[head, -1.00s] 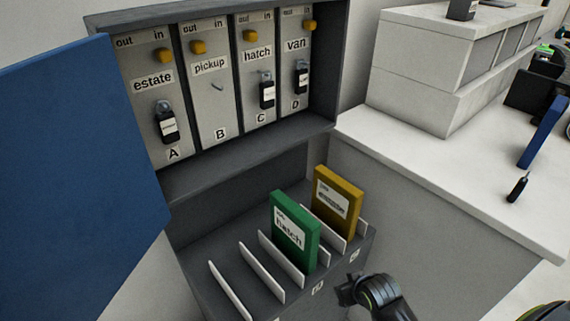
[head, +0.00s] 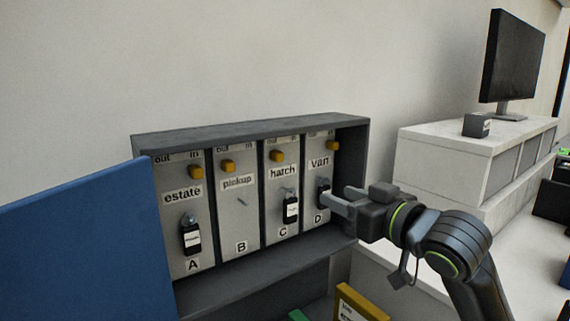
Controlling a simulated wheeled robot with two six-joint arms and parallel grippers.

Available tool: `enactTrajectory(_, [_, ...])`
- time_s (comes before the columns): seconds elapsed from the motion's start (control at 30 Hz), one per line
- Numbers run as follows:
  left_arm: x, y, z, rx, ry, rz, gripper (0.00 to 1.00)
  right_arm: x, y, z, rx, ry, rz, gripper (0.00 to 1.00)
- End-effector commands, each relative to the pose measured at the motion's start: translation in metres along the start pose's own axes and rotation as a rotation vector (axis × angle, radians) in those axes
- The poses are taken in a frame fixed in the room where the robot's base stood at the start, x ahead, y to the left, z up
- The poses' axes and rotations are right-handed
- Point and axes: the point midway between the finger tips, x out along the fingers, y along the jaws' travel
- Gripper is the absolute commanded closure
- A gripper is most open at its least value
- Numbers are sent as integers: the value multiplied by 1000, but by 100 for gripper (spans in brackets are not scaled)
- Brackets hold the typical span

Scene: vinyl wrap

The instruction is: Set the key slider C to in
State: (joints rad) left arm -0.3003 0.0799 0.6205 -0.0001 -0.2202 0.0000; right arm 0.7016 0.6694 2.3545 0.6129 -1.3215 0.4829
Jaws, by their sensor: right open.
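The key cabinet (head: 250,132) is open and has columns A to D, each with a yellow slider under "out" and "in" marks. The key slider C (head: 277,155), above the "hatch" label (head: 283,170), sits left of its column's middle, toward "out". A black key with a white tag (head: 291,209) hangs in column C. My right gripper (head: 337,196) is open and empty, in front of column D, right of and below slider C. It partly covers D's key (head: 323,192); I cannot tell whether they touch. My left gripper is not in view.
Sliders A (head: 196,157) and D (head: 333,145) sit toward "in", slider B (head: 228,165) toward "out". Column B has an empty hook. The blue door (head: 80,240) stands open at left. Green (head: 298,315) and yellow (head: 360,303) cards show at the bottom edge. A monitor stands at right.

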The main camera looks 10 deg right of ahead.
Motion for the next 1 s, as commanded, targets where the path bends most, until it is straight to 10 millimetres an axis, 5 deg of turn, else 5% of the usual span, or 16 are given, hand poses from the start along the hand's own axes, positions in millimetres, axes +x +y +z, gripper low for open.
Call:
enactTrajectory(0.13, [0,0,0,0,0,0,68,-6,-9,-30,-14,51,-29,58])
enactTrajectory(0.37, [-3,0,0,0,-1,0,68,3,-11,-37,-10,60,-36,58])
enactTrajectory(1.0, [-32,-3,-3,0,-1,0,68,106,-15,-44,-9,55,-35,58])
